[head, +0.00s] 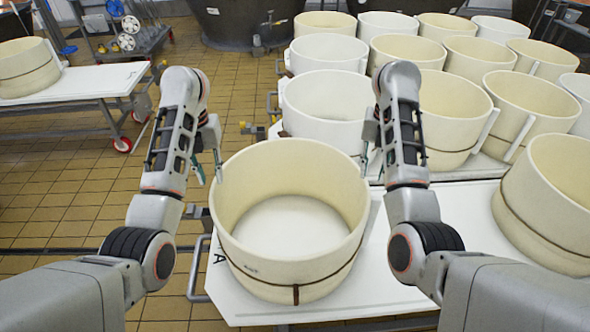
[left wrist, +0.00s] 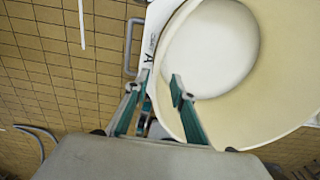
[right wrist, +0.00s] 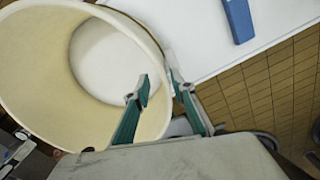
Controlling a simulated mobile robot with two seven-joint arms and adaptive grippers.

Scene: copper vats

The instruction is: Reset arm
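My left gripper (head: 208,172) is at the left rim of a large cream round vat (head: 318,287) in the head view. In the left wrist view, the left gripper (left wrist: 161,82) is open, one finger over the vat's inside and the other just outside its rim. My right gripper (head: 375,163) is at the vat's right rim. In the right wrist view, the right gripper (right wrist: 158,80) is open, its fingers on either side of the rim. Whether any finger touches the wall is unclear. The vat is upright and looks empty, with a pale floor.
The vat is on a white table (head: 385,290). Several similar vats crowd behind, and another vat (head: 551,200) stands at right. A left table (head: 75,86) holds one more vat (head: 28,75). A blue object (right wrist: 238,20) lies right of the right gripper. Tiled floor is open at left.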

